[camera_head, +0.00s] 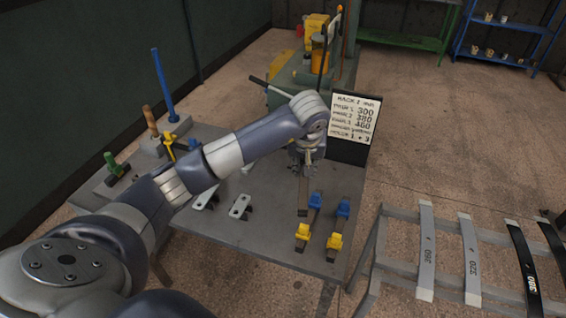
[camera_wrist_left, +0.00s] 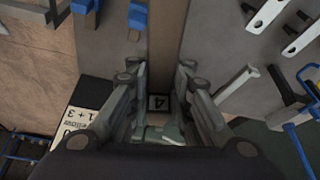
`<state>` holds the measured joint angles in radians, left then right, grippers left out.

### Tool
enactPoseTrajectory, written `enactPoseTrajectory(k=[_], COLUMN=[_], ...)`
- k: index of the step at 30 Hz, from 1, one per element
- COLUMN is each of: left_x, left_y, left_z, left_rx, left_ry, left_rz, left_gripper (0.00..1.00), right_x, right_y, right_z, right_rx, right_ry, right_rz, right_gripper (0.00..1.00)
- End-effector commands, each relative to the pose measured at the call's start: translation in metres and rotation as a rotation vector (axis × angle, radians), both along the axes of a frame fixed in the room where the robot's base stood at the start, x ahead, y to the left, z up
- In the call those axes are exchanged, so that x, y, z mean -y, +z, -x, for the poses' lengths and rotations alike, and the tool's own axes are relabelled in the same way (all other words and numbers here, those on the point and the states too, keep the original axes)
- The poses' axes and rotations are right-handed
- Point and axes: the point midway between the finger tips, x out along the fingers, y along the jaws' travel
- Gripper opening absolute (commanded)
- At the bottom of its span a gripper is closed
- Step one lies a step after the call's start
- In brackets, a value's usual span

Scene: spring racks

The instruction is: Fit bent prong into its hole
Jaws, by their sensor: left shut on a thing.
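My left gripper (camera_head: 304,160) is above the grey table's (camera_head: 250,232) right part, its fingers closed around a long brown-grey bar (camera_head: 303,196). In the wrist view the bar (camera_wrist_left: 167,40) runs between the fingers (camera_wrist_left: 160,85), with a small tag marked 4 (camera_wrist_left: 158,102) at its near end. I cannot make out a bend in the bar, or whether its far end touches the table. No hole for a prong can be clearly picked out. My right gripper is not in view.
A lettered sign (camera_head: 355,118) stands behind. A rack (camera_head: 398,212) with several numbered strips (camera_head: 427,252) is at right. The table's front middle is clear.

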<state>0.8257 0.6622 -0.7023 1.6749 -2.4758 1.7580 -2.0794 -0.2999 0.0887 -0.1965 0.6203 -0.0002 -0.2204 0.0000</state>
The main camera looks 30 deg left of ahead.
Motion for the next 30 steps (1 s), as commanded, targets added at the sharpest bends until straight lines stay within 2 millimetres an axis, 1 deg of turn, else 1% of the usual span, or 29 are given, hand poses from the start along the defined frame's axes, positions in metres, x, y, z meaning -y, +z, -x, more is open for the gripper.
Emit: enactPoseTrajectory(k=[1,3,6,10,12,15,19,24,29,30], left_x=[-0.013,-0.032,-0.059,-0.092,-0.107,-0.122,-0.134,-0.142,-0.142,-0.135], left_y=[0.011,0.02,0.03,0.038,0.039,0.036,0.031,0.022,0.013,0.018], left_z=[-0.016,-0.032,-0.051,-0.07,-0.076,-0.083,-0.087,-0.09,-0.092,-0.098], left_rx=[0.002,-0.001,-0.009,-0.016,-0.02,-0.025,-0.028,-0.029,-0.031,-0.029], left_ry=[0.061,0.142,0.257,0.405,0.478,0.566,0.658,0.743,0.807,0.789], left_rz=[0.005,0.008,0.011,0.015,0.019,0.021,0.025,0.027,0.032,0.036], left_gripper=[0.0,0.0,0.0,0.0,0.0,0.0,0.0,0.0,0.0,0.0], right_x=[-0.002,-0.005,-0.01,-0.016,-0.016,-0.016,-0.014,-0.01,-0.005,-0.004], right_y=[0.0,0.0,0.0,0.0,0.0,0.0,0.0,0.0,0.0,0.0], right_z=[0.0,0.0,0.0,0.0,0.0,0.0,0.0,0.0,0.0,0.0], right_rx=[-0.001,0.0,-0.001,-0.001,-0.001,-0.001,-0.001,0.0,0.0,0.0], right_ry=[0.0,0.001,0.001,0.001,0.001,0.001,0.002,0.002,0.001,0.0], right_rz=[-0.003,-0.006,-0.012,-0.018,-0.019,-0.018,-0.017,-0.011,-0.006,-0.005], right_gripper=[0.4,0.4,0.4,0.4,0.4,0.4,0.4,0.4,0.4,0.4])
